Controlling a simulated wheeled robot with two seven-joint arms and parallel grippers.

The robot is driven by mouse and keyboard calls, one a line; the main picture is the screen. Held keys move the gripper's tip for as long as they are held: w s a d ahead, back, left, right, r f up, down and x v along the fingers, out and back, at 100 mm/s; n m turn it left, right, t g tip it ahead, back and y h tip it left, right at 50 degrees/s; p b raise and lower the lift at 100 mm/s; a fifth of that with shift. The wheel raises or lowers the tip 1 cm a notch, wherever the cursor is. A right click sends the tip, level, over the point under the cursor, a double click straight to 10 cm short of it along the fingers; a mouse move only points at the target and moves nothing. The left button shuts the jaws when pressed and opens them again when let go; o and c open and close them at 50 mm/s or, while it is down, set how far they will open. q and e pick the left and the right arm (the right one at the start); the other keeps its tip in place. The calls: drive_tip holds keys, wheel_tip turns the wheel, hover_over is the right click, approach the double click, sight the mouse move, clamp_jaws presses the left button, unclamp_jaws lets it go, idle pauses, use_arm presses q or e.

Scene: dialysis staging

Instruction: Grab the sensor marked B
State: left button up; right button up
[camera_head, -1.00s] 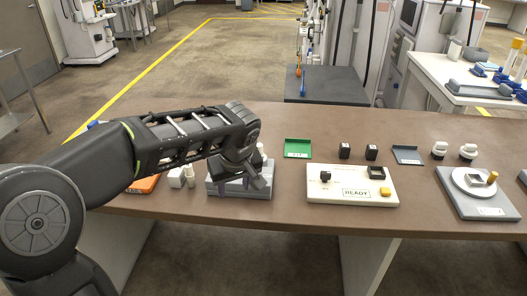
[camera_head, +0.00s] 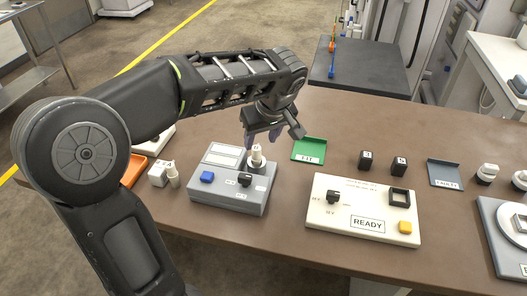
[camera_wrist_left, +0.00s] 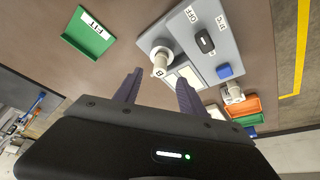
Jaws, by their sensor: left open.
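The sensor marked B (camera_wrist_left: 160,65) is a small white cylinder with a dark letter. It stands upright in a round white socket on the grey device (camera_head: 205,200), and also shows in the head view (camera_head: 256,157). My left gripper (camera_head: 262,137) is open and empty, pointing down just above and behind the sensor in the head view. In the left wrist view its two purple fingers (camera_wrist_left: 159,78) lie either side of the sensor's top in the picture, apart from it. My right gripper is not in view.
A green FIT tray (camera_head: 308,150) lies right of the device. A cream READY panel (camera_head: 330,215) is further right, with black blocks (camera_head: 366,161) behind it. A second white piece (camera_head: 173,177) and an orange tray (camera_head: 132,172) are at left. The brown table is clear between them.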

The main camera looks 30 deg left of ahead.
sight(257, 149)
use_arm(q)
drive_tip(key=shift+s, duration=0.1)
drive_tip(key=shift+x, duration=1.3)
drive_tip(key=shift+p+x, duration=0.45)
drive_tip(key=shift+x, duration=2.2)
drive_tip(key=shift+r, duration=0.1)
clamp_jaws()
